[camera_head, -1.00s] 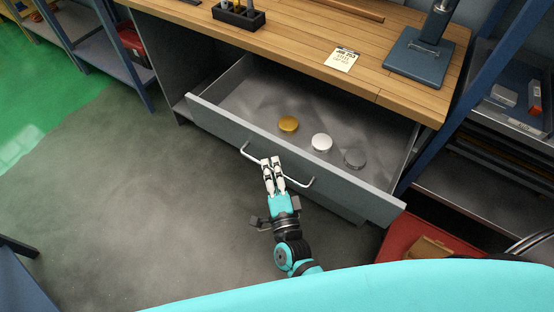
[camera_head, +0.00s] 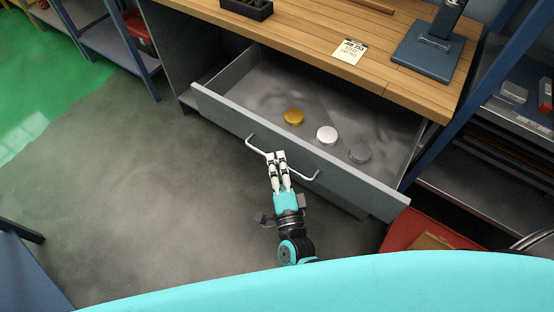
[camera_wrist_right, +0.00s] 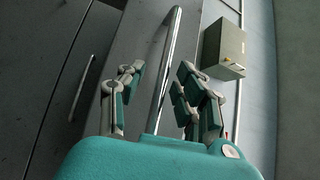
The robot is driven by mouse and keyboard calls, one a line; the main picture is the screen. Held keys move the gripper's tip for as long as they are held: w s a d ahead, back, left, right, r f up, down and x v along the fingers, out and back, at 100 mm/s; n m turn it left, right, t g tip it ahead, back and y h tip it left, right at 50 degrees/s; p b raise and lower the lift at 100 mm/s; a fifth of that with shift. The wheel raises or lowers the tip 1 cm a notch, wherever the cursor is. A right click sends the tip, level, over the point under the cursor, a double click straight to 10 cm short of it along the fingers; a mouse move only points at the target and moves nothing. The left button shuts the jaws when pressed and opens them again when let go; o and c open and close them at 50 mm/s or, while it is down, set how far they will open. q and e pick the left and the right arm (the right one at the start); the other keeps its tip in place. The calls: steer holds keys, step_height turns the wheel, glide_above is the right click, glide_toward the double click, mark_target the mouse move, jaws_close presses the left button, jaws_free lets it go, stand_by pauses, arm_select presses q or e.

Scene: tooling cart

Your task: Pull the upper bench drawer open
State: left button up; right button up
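The upper bench drawer (camera_head: 230,115) is pulled well out from under the wooden worktop, its inside visible. Its front carries a pale bar handle (camera_head: 303,176). My right gripper (camera_head: 276,155) is at the middle of this handle. In the right wrist view the handle bar (camera_wrist_right: 167,70) runs between the two fingers of the right gripper (camera_wrist_right: 160,92), which stand apart with gaps on both sides. My left gripper is not in view.
A gold disc (camera_head: 293,117), a white disc (camera_head: 327,135) and a grey disc (camera_head: 359,152) lie in the drawer. The worktop (camera_head: 310,40) bears a note (camera_head: 349,51) and a blue stand (camera_head: 428,55). A red bin (camera_head: 405,235) sits right of the drawer. Floor left is clear.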

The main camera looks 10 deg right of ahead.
steer(key=s+f, duration=0.1)
steer(key=s, duration=0.9)
steer(key=shift+s+f, duration=0.2)
steer(key=shift+s, duration=0.2)
steer(key=s+d+f+n+g+y, duration=0.1)
steer(key=s+f+n+g, duration=0.2)
steer(key=f, duration=0.6)
steer(key=s+f+n+g+y, duration=0.1)
steer(key=s+f+n+g, duration=0.15)
steer(key=f+n, duration=0.45)
steer(key=s+d+f+n+g+y, duration=0.15)
steer(key=f+g, duration=0.25)
steer(key=f, duration=0.7)
steer(key=s+d+f+n+g+h, duration=0.1)
steer(key=s+d+f+n+g, duration=0.2)
steer(key=s+d+f, duration=0.3)
steer(key=s+d+f+n+g+h, duration=0.2)
steer(key=s+d+f+n+g, duration=0.2)
steer(key=s+f, duration=0.5)
steer(key=s+d+g, duration=0.2)
steer(key=s+d, duration=0.1)
steer(key=s, duration=0.1)
steer(key=shift+f, duration=0.2)
steer(key=shift+h, duration=0.25)
